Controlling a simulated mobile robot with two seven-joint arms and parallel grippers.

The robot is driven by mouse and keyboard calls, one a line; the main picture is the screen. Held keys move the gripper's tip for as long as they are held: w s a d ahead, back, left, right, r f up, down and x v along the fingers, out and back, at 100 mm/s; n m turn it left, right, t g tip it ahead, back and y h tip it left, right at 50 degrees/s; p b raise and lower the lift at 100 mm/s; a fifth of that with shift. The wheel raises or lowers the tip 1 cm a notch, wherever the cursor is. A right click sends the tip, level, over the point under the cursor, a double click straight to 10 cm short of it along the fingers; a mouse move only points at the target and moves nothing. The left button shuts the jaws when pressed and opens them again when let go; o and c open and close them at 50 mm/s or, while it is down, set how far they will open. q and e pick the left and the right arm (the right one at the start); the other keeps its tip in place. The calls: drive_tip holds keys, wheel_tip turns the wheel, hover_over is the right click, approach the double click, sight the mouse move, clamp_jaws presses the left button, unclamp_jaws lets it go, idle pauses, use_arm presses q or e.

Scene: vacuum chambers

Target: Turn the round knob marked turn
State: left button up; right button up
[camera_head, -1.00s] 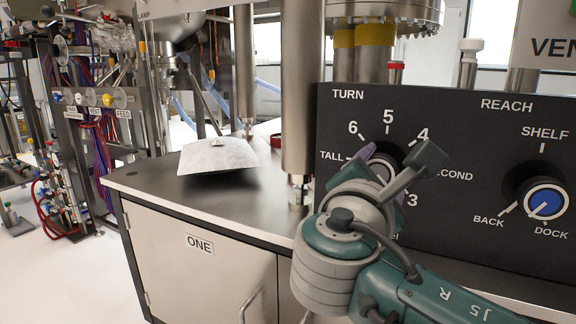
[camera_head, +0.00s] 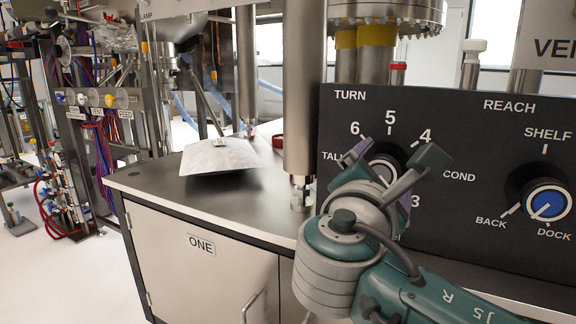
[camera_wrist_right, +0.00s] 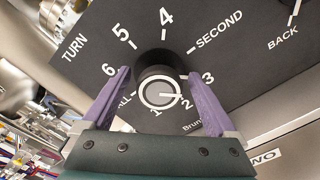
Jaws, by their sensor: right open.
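The round knob under the TURN label shows in the head view (camera_head: 384,168), partly hidden behind my right gripper. In the right wrist view, the knob (camera_wrist_right: 158,92) has a black body, a pale face and a pointer line aimed near the 2. My right gripper (camera_wrist_right: 160,76) is open, with one purple finger on each side of the knob. I cannot tell whether either finger touches it. In the head view, my right gripper (camera_head: 394,158) reaches the panel from below. My left gripper is not in view.
The black panel (camera_head: 460,130) also carries a blue REACH knob (camera_head: 546,203) to the right. A steel column (camera_head: 299,90) stands just left of the panel. A grey-white wedge-shaped piece (camera_head: 220,157) lies on the counter (camera_head: 150,180) farther left.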

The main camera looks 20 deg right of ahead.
drive_tip(key=p+v, duration=0.2)
drive_tip(key=v, duration=0.8)
drive_tip(key=shift+d, duration=0.1)
